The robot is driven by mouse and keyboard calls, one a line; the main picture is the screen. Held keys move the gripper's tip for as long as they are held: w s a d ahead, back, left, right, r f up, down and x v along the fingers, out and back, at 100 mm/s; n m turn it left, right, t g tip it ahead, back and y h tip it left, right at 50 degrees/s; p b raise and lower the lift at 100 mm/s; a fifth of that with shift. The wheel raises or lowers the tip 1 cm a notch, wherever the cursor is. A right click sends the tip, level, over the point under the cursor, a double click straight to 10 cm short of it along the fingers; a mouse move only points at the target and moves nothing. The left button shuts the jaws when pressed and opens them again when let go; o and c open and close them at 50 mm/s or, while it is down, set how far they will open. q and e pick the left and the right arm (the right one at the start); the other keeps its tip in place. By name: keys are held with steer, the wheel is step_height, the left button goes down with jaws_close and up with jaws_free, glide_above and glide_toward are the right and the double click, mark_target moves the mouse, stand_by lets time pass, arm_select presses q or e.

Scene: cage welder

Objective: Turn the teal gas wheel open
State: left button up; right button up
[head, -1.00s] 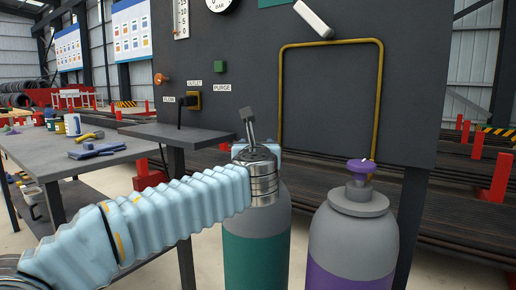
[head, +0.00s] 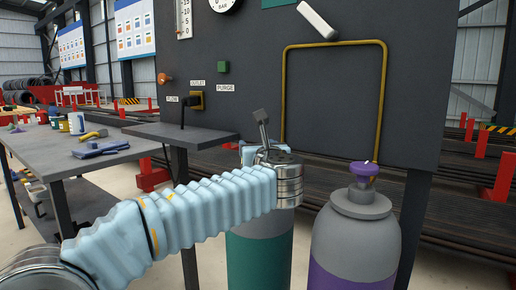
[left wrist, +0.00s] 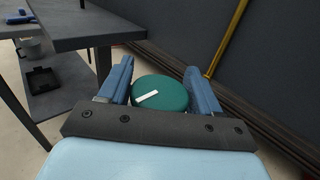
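The teal gas wheel (left wrist: 160,95) is a round knob with a white stripe, seen in the left wrist view. My left gripper (left wrist: 159,75) is open, with one blue finger on each side of the wheel. The wheel looks closer to the right-hand finger; I cannot tell whether it touches. In the head view the teal-banded gas cylinder (head: 258,258) stands upright, and my left wrist covers its top and hides the wheel. The left gripper (head: 250,152) is mostly hidden there too. My right gripper is not in view.
A second cylinder (head: 352,235) with a purple wheel (head: 363,169) stands close on the right. A dark panel (head: 420,90) with a yellow pipe (head: 287,90) rises behind. A workbench (head: 50,150) with tools is on the left, and a small shelf (head: 180,134) juts from the panel.

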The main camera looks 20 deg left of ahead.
arm_select(q)
steer(key=shift+o, duration=1)
steer(key=v, duration=1.3)
steer(key=shift+s+d+b, duration=0.2)
steer(key=shift+s+b, duration=0.15)
steer(key=shift+b, duration=0.1)
